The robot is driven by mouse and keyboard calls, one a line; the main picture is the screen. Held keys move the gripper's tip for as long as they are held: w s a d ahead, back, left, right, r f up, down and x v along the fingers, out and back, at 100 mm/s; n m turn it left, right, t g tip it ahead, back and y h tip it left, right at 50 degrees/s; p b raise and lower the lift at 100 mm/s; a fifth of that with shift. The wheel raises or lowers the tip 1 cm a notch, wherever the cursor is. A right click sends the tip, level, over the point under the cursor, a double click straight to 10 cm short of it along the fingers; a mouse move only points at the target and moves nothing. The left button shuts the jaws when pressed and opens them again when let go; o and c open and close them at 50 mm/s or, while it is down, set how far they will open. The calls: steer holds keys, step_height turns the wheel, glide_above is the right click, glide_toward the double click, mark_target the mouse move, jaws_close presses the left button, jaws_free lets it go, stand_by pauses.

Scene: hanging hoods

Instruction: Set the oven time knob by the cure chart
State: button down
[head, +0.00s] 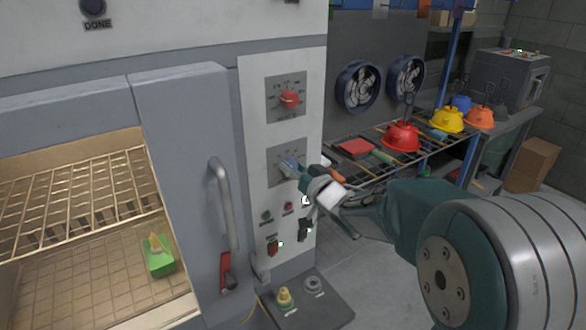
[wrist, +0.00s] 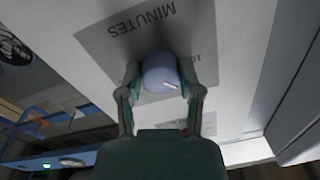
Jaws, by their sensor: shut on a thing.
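The oven's control panel (head: 256,118) carries a red knob (head: 290,99) on an upper dial plate. Below it is a second dial plate (head: 273,167) with a blue knob (head: 288,163). In the wrist view the blue knob (wrist: 160,74) sits on a grey plate (wrist: 112,40) marked MINUTES and has a white pointer mark toward its lower right. My gripper (head: 293,171) is at the blue knob, and in the wrist view its two fingers (wrist: 160,80) are shut on the knob's sides. The fingers and knob hide part of the dial scale. I cannot make out a cure chart.
The oven door handle (head: 223,203) stands out left of the panel. A green block (head: 160,256) lies inside the oven. Small buttons and switches (head: 273,247) sit below the dials. A rack with coloured hoods (head: 401,137) stands behind my arm at right.

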steer(key=shift+c, duration=1.3)
jaws_free()
steer(key=shift+w, duration=0.1)
steer(key=v, duration=1.2)
